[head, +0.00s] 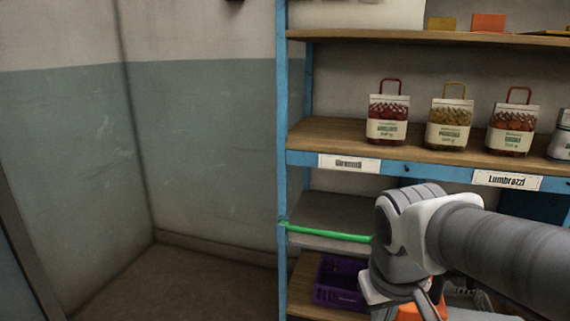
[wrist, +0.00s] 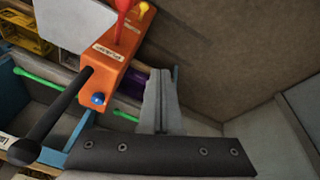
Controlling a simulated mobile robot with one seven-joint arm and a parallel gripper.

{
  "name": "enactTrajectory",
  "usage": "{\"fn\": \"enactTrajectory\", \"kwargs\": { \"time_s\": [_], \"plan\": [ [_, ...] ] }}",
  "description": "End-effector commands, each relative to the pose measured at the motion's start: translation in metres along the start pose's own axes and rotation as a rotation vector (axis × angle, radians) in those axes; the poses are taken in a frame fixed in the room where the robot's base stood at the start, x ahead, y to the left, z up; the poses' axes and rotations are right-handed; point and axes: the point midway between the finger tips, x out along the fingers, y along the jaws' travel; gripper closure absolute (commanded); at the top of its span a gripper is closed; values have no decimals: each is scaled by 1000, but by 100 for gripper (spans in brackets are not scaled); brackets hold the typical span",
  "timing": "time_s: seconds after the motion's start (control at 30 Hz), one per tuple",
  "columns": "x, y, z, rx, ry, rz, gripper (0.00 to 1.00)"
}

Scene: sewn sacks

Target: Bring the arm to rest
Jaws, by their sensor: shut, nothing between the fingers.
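My arm (head: 480,240) reaches in from the right in the head view, in front of the lower part of a shelf. Its end is bent downward, and the fingertips are out of sight there. In the wrist view my gripper (wrist: 163,78) shows its fingers together, with nothing between them. An orange block (wrist: 113,64) with a white label, a red part and a blue knob is left of the fingers. An orange piece (head: 423,305) also shows under the arm in the head view.
A blue-framed shelf (head: 282,180) stands on the right. Several labelled sacks with handles, such as one with a red handle (head: 388,117), stand on its middle board. A purple crate (head: 340,285) is low down, below a green strip (head: 325,233). The floor (head: 180,285) at left is clear.

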Motion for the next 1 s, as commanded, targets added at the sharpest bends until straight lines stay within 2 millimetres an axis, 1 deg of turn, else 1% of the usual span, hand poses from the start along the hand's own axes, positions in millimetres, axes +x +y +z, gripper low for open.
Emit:
{"fn": "enactTrajectory", "kwargs": {
  "time_s": [0.03,0.1,0.2,0.4,0.43,0.67,1.0],
  "plan": [
    [-9,0,7,25,39,-8,100],
    [-18,-1,16,58,82,-21,100],
    [-28,-3,27,97,140,-38,100],
    [-42,-8,46,165,244,-67,100],
    [-57,-6,41,163,238,-68,100],
    [-107,0,27,160,232,-67,100],
    [-192,11,5,159,232,-67,100]
  ]
}}
